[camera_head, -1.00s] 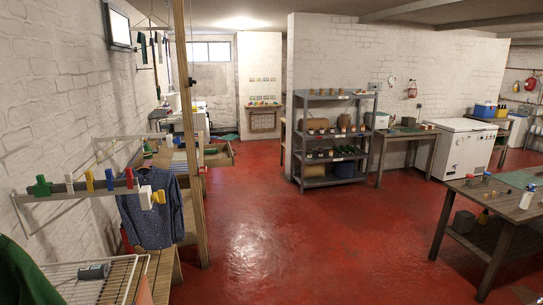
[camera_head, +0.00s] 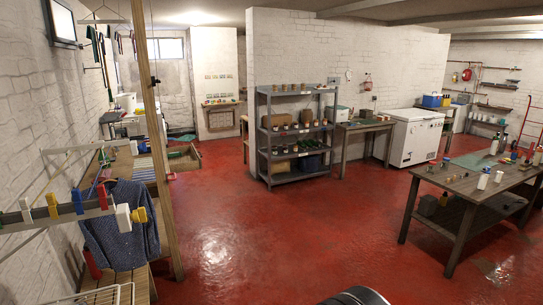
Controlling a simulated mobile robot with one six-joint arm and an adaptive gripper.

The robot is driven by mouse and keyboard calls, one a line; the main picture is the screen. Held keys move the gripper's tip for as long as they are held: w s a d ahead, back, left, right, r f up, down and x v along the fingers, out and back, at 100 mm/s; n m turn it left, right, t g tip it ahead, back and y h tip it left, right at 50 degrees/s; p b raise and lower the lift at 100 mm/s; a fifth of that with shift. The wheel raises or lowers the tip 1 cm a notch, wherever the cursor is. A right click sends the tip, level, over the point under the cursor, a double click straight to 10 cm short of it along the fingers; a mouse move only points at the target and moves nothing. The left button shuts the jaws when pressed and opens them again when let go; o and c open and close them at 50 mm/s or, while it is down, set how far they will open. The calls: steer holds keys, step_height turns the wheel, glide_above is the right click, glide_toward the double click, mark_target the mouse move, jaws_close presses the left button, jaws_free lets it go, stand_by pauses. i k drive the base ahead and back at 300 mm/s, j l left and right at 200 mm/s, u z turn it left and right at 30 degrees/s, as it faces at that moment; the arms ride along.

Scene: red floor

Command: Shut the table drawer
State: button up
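A wooden drawer (camera_head: 184,159) stands pulled out from the long table (camera_head: 146,165) along the left wall. It sticks out to the right, past the wooden post, over the red floor. Its inside looks greenish, and its contents are too small to tell. The post hides part of the table. My gripper is not in view.
A wooden post (camera_head: 158,130) and a rack with clothes pegs and a blue shirt (camera_head: 120,225) stand at the near left. A grey shelf (camera_head: 264,150) stands mid-room, a worktable (camera_head: 455,188) at right. The red floor (camera_head: 235,225) between is clear.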

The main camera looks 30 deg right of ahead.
mark_target(176, 158)
steer(key=i+l+z, duration=0.25)
steer(key=i, duration=0.2)
steer(key=i+l+z, duration=0.3)
steer(key=i, duration=0.15)
steer(key=i+l+z, duration=0.1)
steer(key=i+z, duration=0.15)
steer(key=i, duration=0.25)
steer(key=i+l, duration=0.1)
steer(key=i, duration=2.05)
steer(key=i+u, duration=0.2)
steer(key=u, duration=0.2)
steer(key=i+l+u, duration=0.1)
steer(key=u, duration=0.35)
steer(key=i+l+u, duration=0.2)
steer(key=u, duration=0.2)
steer(key=i, duration=0.1)
